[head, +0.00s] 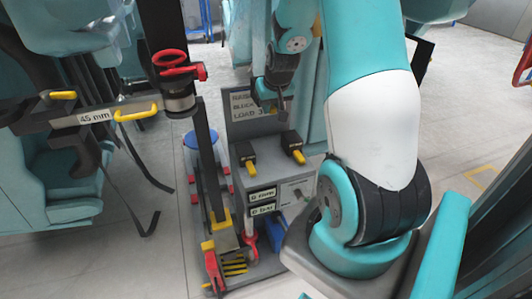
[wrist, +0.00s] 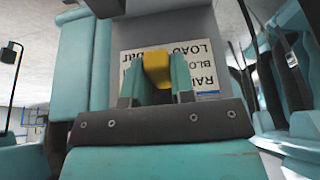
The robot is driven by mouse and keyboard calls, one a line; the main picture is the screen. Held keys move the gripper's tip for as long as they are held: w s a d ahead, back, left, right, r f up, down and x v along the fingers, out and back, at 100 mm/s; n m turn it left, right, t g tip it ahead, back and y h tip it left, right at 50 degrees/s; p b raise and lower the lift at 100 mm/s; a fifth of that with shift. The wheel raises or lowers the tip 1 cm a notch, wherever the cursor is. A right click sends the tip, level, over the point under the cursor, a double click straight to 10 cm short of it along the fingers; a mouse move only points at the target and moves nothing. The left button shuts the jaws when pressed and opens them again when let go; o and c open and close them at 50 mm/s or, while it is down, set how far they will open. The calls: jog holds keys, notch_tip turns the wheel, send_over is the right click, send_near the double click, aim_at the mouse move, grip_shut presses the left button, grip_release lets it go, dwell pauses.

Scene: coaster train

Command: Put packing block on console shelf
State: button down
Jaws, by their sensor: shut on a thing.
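My gripper (wrist: 158,78) is shut on a yellow block, the packing block (wrist: 157,66), which sits between its two teal fingers in the wrist view. In the head view my gripper (head: 272,92) hangs in front of the console's sign panel, above the grey console shelf (head: 268,147); the block cannot be made out there. The gripper and block appear apart from the shelf. The lettered sign (wrist: 200,55) is behind the block in the wrist view and appears upside down.
Two black-and-yellow levers (head: 245,153) (head: 293,147) stand on the console. A post with a red handwheel (head: 170,58) and a bar labelled 45 mm (head: 95,115) is left of it. Teal seats (head: 70,185) stand at the left. Open floor (head: 450,120) lies at the right.

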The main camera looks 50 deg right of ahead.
send_over(271, 159)
jog(key=f, duration=0.9)
jog(key=s+f, duration=0.1)
jog(key=f, duration=0.4)
jog(key=shift+a, duration=0.15)
jog(key=shift+f, duration=2.4)
jog(key=shift+f, duration=0.1)
jog(key=c, duration=1)
grip_release()
jog(key=shift+f, duration=0.1)
jog(key=shift+o, duration=0.2)
